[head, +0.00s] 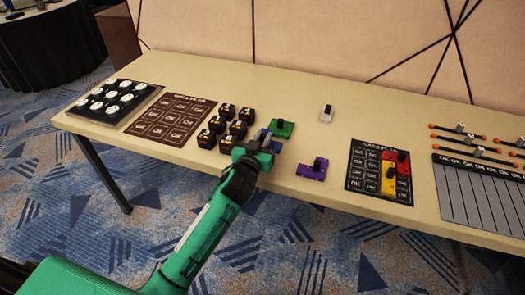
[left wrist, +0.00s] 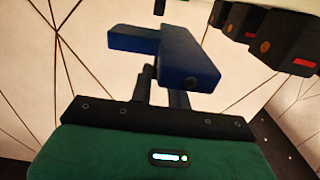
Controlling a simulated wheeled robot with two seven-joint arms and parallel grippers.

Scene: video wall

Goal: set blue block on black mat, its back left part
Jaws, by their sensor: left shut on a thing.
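My left gripper (head: 262,149) is shut on the blue block (head: 264,135), which is partly hidden behind the gripper in the head view. In the left wrist view the blue block (left wrist: 190,62) shows as an angular piece with an arm out to the left, held at the fingertips (left wrist: 163,88). I cannot tell whether it touches the table. The black mat (head: 358,180) lies to the right, with printed cells. A yellow block (head: 388,178) and a red block (head: 403,187) lie on its right part. Its back left part is bare. My right gripper is out of view.
A green block (head: 283,128) lies just behind the blue one, and a purple block (head: 311,172) lies between my gripper and the mat. Several black cubes (head: 222,125) stand left. A grey slotted board (head: 476,190) is right of the mat.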

